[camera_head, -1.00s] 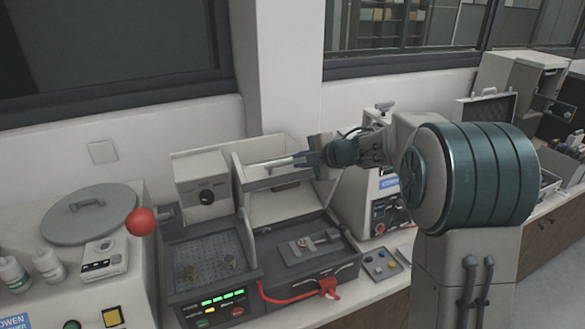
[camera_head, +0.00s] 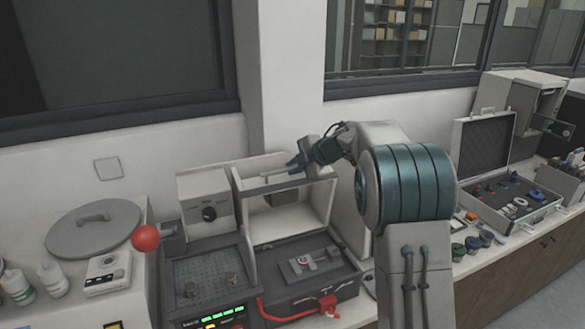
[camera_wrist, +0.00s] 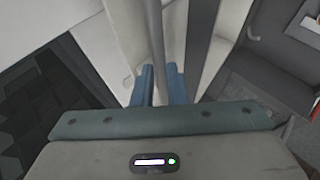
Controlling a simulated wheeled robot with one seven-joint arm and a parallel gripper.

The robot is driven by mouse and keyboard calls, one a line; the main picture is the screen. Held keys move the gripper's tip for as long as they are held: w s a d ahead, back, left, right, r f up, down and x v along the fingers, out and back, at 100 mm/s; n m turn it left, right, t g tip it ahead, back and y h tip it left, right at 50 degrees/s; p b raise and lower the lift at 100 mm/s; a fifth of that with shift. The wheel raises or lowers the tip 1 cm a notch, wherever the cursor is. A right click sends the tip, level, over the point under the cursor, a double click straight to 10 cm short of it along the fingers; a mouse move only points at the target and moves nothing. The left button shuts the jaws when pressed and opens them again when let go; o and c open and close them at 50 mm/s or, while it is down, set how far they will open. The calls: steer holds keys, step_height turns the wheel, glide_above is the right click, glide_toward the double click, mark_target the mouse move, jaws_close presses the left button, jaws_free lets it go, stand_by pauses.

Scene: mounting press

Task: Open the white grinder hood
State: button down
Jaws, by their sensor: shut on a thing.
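The white grinder hood (camera_head: 324,206) is the boxy cover over the right-hand bay of the bench machine, at the centre of the head view. It stands raised, with the bay beneath it and a dark block (camera_head: 283,198) inside showing. A pale handle bar (camera_head: 280,175) runs along its upper front edge. My gripper (camera_head: 297,164) is at the right part of this bar, shut on it. In the wrist view the blue fingers (camera_wrist: 158,86) close around the grey bar (camera_wrist: 157,40). The exact contact is partly hidden by my gripper body.
A red ball (camera_head: 145,238) stands out at the left, near a round grey lid (camera_head: 95,221). A control box with a knob (camera_head: 209,213) adjoins the hood's left side. A red hose (camera_head: 290,313) crosses the front. An open case (camera_head: 515,203) lies right of my arm.

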steer(key=shift+r, duration=0.25)
steer(key=c, duration=1.5)
jaws_free()
steer(key=shift+o, duration=0.2)
steer(key=shift+f, duration=0.1)
steer(key=b+v, duration=0.2)
steer(key=v, duration=1.2)
steer(key=shift+f, duration=0.1)
